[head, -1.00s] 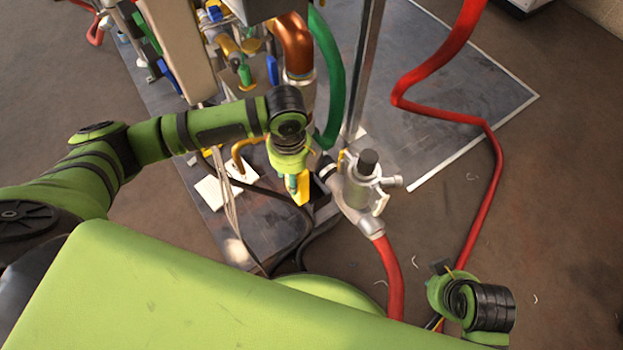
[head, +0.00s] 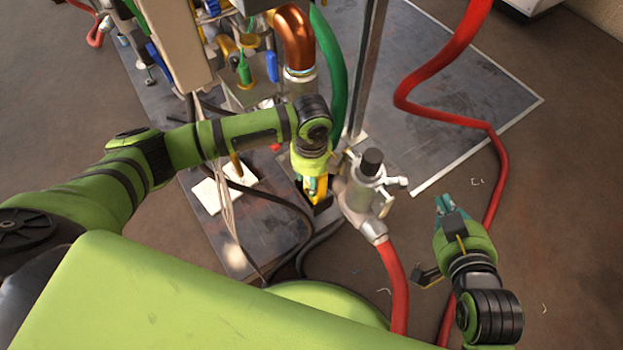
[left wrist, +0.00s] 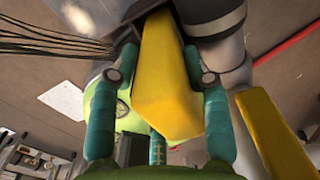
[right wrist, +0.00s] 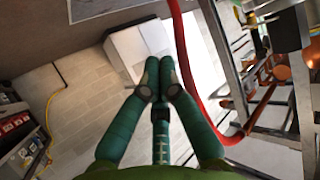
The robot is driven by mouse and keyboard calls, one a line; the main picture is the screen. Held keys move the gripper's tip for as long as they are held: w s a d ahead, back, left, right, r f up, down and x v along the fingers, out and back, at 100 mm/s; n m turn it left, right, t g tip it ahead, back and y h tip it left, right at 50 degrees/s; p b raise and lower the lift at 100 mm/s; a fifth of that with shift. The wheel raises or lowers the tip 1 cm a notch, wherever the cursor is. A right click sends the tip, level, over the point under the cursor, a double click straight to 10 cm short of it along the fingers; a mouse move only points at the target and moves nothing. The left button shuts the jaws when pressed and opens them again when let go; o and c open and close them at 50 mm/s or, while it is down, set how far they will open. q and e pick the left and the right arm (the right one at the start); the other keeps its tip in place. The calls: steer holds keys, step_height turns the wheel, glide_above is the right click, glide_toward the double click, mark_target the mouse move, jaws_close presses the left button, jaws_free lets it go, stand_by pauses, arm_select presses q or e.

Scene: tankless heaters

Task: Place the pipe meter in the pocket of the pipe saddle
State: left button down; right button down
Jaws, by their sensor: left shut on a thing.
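The pipe meter, which I take to be the yellow block (left wrist: 165,85), sits between the fingers of my left gripper (left wrist: 160,85). In the head view the meter (head: 317,190) points down beneath my left gripper (head: 313,178). A dark, box-like holder (head: 326,214), apparently the pipe saddle's pocket, is just below it, beside the grey pipe fitting (head: 364,190). I cannot tell whether the meter's lower end is inside the pocket. My right gripper (head: 445,207) is empty, right of the fitting. In the right wrist view its fingertips (right wrist: 160,78) meet.
A red hose (head: 393,280) runs down from the fitting, and another red hose (head: 480,215) lies to the right. The heater's green hose (head: 333,90) and metal post (head: 367,70) stand behind my left gripper. Black cables (head: 290,215) lie left of the holder.

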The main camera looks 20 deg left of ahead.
arm_select(q)
steer(key=shift+f, duration=0.35)
arm_select(e)
steer(key=shift+w+a+r+t+y, duration=0.15)
steer(key=shift+w+a+r+t, duration=0.1)
steer(key=shift+r, duration=0.25)
steer(key=shift+w+a+r+t+y, duration=0.15)
steer(key=shift+w+r+t, duration=0.1)
steer(key=shift+r, duration=0.2)
arm_select(q)
steer(key=c, duration=0.6)
jaws_free()
steer(key=shift+f, duration=0.1)
arm_select(e)
steer(key=shift+s, duration=0.1)
steer(key=shift+f, duration=0.1)
